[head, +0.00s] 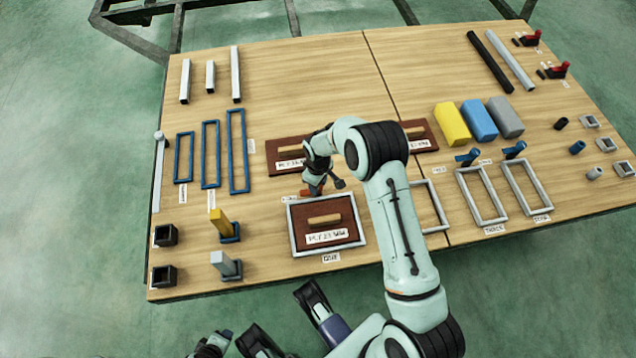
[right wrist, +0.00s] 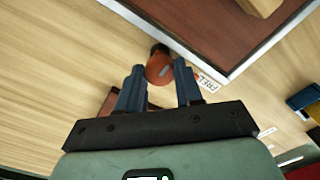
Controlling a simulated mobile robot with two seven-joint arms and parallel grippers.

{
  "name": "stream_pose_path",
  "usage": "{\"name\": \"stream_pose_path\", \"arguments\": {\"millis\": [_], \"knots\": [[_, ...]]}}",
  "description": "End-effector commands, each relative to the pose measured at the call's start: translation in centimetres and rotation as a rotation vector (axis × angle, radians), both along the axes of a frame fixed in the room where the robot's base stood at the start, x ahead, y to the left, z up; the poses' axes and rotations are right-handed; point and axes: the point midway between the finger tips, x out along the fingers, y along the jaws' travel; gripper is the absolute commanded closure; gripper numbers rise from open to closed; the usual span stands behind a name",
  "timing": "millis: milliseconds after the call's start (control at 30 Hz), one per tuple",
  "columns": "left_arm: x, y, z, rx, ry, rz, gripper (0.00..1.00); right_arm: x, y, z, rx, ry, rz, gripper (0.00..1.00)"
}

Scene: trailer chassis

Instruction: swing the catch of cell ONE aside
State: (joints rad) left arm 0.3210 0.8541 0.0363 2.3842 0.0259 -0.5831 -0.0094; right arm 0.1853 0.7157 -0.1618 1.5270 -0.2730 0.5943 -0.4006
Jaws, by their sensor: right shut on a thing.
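Cell ONE (head: 292,230) is a pale rectangular frame at the table's front middle, with a label below it. A dark red-brown panel (head: 345,233) with a wooden handle (head: 324,219) lies inside it. The orange catch (head: 304,193) is at the frame's far edge, toward its left corner. My right gripper (head: 313,188) is down at the catch, which it partly hides. In the right wrist view the catch's rounded orange end (right wrist: 160,68) sits between the fingers (right wrist: 159,88), beside the frame's edge.
More red-brown panels (head: 284,170) lie just beyond the cell, partly behind my arm. Empty pale frames (head: 466,190) lie to the right. Yellow, blue and grey blocks (head: 451,124) sit farther right.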

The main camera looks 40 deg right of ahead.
Motion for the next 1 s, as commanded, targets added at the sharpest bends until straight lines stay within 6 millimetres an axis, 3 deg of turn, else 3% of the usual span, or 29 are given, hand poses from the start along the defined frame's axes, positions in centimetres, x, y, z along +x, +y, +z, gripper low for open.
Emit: {"name": "stream_pose_path", "arguments": {"millis": [400, 433, 500, 833, 1000], "knots": [[0.0, 0.0, 0.0, 0.000, 0.000, 0.000, 0.57, 0.1, 0.1, 0.0, 0.002, -0.002, -0.007, 0.95], [0.0, 0.0, 0.0, 0.000, 0.000, 0.000, 0.57, 0.1, 0.1, 0.0, 0.002, -0.002, -0.007, 0.55], [0.0, 0.0, 0.0, 0.000, 0.000, 0.000, 0.57, 0.0, 0.1, 0.0, 0.001, -0.001, -0.007, 0.39], [-0.1, 0.0, 0.1, -0.001, 0.002, -0.001, 0.57, 0.0, 0.0, 0.3, 0.000, -0.001, -0.006, 0.39], [-0.8, -0.4, 0.8, -0.011, 0.021, -0.009, 0.57, 0.1, 0.0, 2.7, 0.000, -0.004, -0.005, 0.39]]}}
